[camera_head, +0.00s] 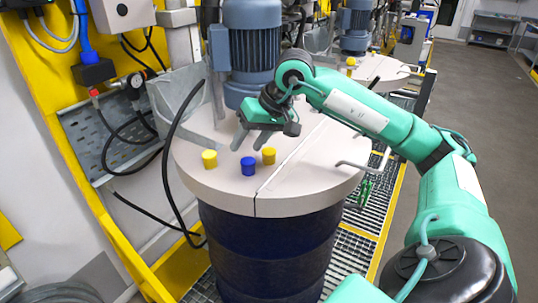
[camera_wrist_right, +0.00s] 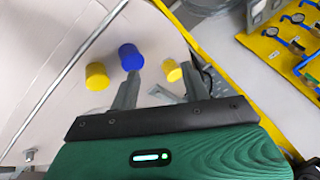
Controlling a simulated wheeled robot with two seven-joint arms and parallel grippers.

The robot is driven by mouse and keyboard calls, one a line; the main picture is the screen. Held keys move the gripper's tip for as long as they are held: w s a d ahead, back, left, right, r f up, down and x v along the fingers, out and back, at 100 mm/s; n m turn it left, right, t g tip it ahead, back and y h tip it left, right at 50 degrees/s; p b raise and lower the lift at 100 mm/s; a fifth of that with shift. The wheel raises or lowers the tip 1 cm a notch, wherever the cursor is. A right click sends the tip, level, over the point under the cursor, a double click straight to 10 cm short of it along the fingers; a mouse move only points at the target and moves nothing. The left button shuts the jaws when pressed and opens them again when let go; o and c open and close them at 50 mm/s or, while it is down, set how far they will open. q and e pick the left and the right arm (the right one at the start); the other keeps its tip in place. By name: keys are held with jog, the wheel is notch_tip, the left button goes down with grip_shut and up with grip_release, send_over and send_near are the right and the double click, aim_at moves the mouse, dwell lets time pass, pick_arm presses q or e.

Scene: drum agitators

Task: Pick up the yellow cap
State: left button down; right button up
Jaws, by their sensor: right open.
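Two yellow caps and one blue cap (camera_head: 248,166) stand on the pale round drum lid. One yellow cap (camera_head: 269,156) is close beside the blue one; the other yellow cap (camera_head: 209,159) stands apart to the left. In the right wrist view these are the nearer-pair yellow cap (camera_wrist_right: 97,76), the blue cap (camera_wrist_right: 130,56) and the apart yellow cap (camera_wrist_right: 173,71). My right gripper (camera_head: 247,146) is open and empty, above the lid behind the caps. Its fingers (camera_wrist_right: 160,76) show in the wrist view, one overlapping the blue cap's lower edge. My left gripper is not in view.
The lid (camera_head: 215,184) covers a dark blue drum (camera_head: 265,245). A grey-blue motor (camera_head: 248,45) stands behind the gripper. A bent metal handle (camera_head: 358,164) is at the lid's right. A black cable (camera_head: 168,175) curves past the left edge. The lid's front is clear.

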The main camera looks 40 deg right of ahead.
aim_at(269, 150)
jog(key=s+d+r+h, duration=0.2)
jog(key=d+r+h, duration=0.15)
jog(key=d, duration=0.55)
jog(key=shift+n+h, duration=0.25)
jog(key=shift+n, duration=0.15)
jog(key=p+x, duration=0.1)
jog(key=x, duration=0.7)
jog(key=shift+s+f, duration=0.15)
jog(key=shift+f, duration=0.05)
jog(key=p+x, duration=0.2)
jog(key=x, duration=0.1)
jog(key=p+x, duration=0.1)
jog(key=shift+a+f, duration=0.15)
jog(key=shift+a, duration=0.1)
jog(key=shift+w+d+f, duration=0.1)
jog(key=shift+w+f, duration=0.25)
jog(key=shift+f, duration=0.25)
jog(key=c, duration=0.7)
jog(key=shift+r, duration=0.1)
jog(key=shift+c, duration=0.2)
jog(key=shift+r, duration=0.4)
notch_tip(269, 150, up, 19)
jog(key=b, duration=0.3)
